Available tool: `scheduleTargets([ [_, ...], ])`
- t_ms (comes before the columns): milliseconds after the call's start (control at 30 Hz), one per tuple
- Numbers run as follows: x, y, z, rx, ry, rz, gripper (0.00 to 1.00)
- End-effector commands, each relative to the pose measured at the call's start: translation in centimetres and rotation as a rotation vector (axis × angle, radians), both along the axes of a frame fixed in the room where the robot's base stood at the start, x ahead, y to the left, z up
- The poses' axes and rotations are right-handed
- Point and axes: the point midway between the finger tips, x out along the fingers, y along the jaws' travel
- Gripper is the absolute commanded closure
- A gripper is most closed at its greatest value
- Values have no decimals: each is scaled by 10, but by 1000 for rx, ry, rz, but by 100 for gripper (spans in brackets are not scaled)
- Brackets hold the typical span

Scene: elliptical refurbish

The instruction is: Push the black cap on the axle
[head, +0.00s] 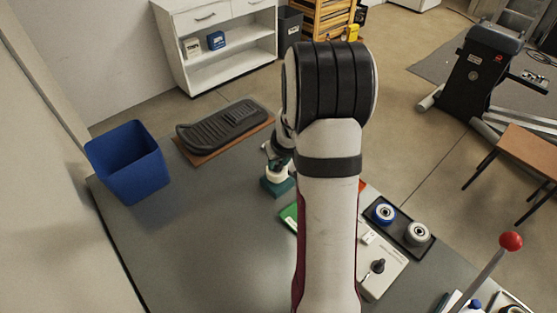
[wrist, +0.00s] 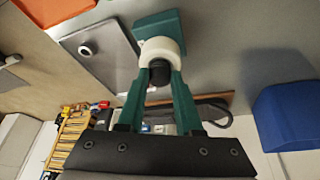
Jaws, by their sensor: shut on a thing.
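The black cap (wrist: 160,76) sits between the teal fingertips of my gripper (wrist: 160,82) in the wrist view. My gripper is shut on it. The cap lies right against the end of a white roller (wrist: 162,48), which is on a teal block (wrist: 160,24). The axle is hidden, and I cannot tell how far the cap is on it. In the head view the white roller (head: 277,173) and teal block (head: 276,187) show just left of my arm. My gripper (head: 279,161) is just above them, and the cap cannot be made out there.
A blue bin (head: 127,165) and a black pedal (head: 222,130) on a brown board stand to the left. A dark tray (head: 399,228) with two wheels and a pale plate (head: 388,266) lie right of my arm. The bench's left middle is clear.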

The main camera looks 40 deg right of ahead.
Motion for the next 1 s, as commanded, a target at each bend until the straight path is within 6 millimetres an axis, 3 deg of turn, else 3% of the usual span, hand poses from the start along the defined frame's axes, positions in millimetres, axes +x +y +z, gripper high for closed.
scheduleTargets([
  [667,0,0,-6,0,0,-1,100],
  [700,0,0,-7,0,0,-1,62],
  [867,0,0,-6,0,0,0,34],
  [1000,0,0,-6,0,0,0,31],
])
